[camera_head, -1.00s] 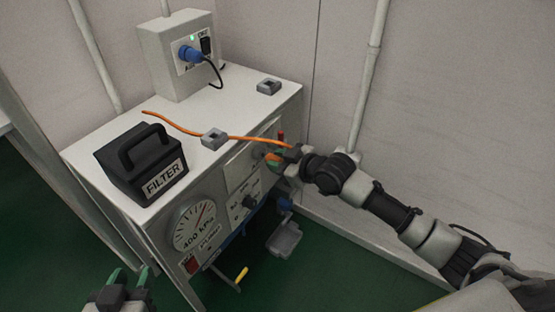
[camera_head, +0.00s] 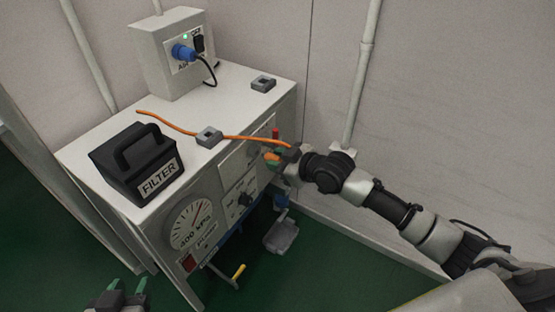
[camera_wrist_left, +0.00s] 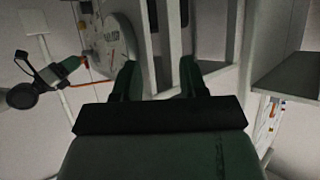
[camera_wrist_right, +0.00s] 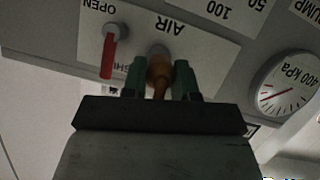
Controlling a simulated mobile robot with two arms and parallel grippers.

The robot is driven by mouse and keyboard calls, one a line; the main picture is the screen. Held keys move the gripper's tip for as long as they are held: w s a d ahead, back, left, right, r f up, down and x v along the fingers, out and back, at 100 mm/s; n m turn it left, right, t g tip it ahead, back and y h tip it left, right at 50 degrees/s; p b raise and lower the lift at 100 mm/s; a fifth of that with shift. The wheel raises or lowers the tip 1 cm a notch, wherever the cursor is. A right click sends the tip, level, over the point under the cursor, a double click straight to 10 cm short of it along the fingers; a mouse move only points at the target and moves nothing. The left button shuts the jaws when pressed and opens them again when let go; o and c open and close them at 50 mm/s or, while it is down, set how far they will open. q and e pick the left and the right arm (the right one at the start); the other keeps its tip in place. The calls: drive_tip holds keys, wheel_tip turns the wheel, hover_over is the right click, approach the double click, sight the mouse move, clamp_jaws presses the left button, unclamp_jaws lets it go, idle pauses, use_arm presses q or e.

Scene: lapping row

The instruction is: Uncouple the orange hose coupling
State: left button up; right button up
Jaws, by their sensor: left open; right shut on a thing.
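The orange hose coupling (camera_wrist_right: 159,72) sits between the fingers of my right gripper (camera_wrist_right: 160,80) in the right wrist view, at the grey port under the AIR label. My right gripper (camera_head: 272,157) is shut on it at the front panel of the white cabinet. The orange hose (camera_head: 180,128) runs across the cabinet top, through a grey clip (camera_head: 209,137), and over the edge to the gripper. A red valve lever (camera_wrist_right: 107,56) stands beside the port, near the OPEN label. My left gripper (camera_head: 128,288) is open and empty at the lower left, away from the cabinet.
A black FILTER box (camera_head: 140,164) stands on the cabinet top (camera_head: 235,95). A grey box with a blue plug (camera_head: 183,53) stands behind it. A pressure gauge (camera_head: 191,226) is on the front. A yellow-ended handle (camera_head: 239,271) and grey pedal (camera_head: 281,236) are low down.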

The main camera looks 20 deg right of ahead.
drive_tip(key=shift+s+d, duration=0.2)
use_arm(q)
drive_tip(key=s+a+f+g+y+p, duration=0.1)
drive_tip(key=s+a+f+g+p, duration=0.1)
drive_tip(key=s+f+g, duration=0.2)
drive_tip(key=shift+s+a+g, duration=0.2)
drive_tip(key=shift+s+g, duration=0.4)
drive_tip(key=shift+s, duration=0.3)
use_arm(e)
drive_tip(key=shift+s+d, duration=0.5)
drive_tip(key=shift+s, duration=0.2)
drive_tip(key=shift+s+d, duration=0.5)
drive_tip(key=shift+s, duration=0.15)
